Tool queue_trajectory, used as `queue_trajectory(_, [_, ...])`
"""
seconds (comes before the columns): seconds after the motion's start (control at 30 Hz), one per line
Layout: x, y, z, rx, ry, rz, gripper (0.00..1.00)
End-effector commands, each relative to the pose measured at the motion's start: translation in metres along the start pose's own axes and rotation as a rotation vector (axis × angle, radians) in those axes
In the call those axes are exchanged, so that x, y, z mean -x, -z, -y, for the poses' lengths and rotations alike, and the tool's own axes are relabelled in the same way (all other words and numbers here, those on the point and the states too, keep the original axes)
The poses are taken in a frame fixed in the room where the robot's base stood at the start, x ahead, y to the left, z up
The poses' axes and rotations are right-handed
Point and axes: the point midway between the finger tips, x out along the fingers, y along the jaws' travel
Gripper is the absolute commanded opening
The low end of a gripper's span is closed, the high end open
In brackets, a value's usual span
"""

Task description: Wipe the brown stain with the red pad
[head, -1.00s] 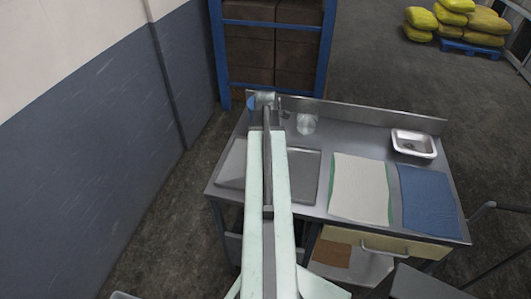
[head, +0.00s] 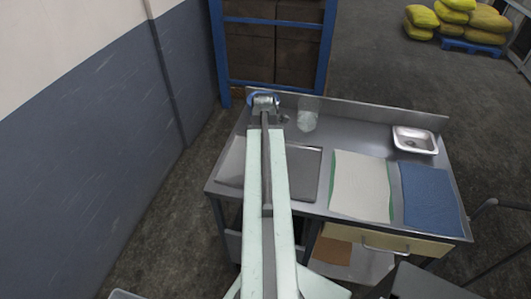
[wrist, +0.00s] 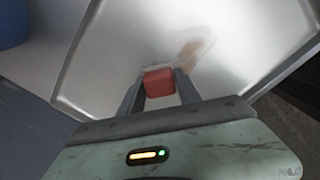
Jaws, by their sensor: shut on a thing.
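The red pad (wrist: 159,82) is held between the two fingers of my gripper (wrist: 158,88) in the wrist view. The brown stain (wrist: 193,45) is a faint brownish smear on the pale metal panel (wrist: 110,55), just beyond the pad and slightly to its right. I cannot tell whether the pad touches the metal. In the head view my arm reaches over the left part of the steel counter and covers the gripper, the pad and the stain.
A clear glass container (head: 307,120) stands right of my arm's end. A white cloth (head: 360,187), a blue cloth (head: 431,197) and a small basin (head: 415,141) occupy the counter's right. A wall stands left.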

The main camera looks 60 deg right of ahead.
Motion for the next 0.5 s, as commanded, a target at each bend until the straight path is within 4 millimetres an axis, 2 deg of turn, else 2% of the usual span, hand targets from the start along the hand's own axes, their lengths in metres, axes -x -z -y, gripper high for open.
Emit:
queue_trajectory(0.2, [0.000,0.005,0.004,0.000,0.000,0.000,0.02])
queue_trajectory(0.5, [-0.003,-0.006,0.019,-0.001,0.000,0.000,0.02])
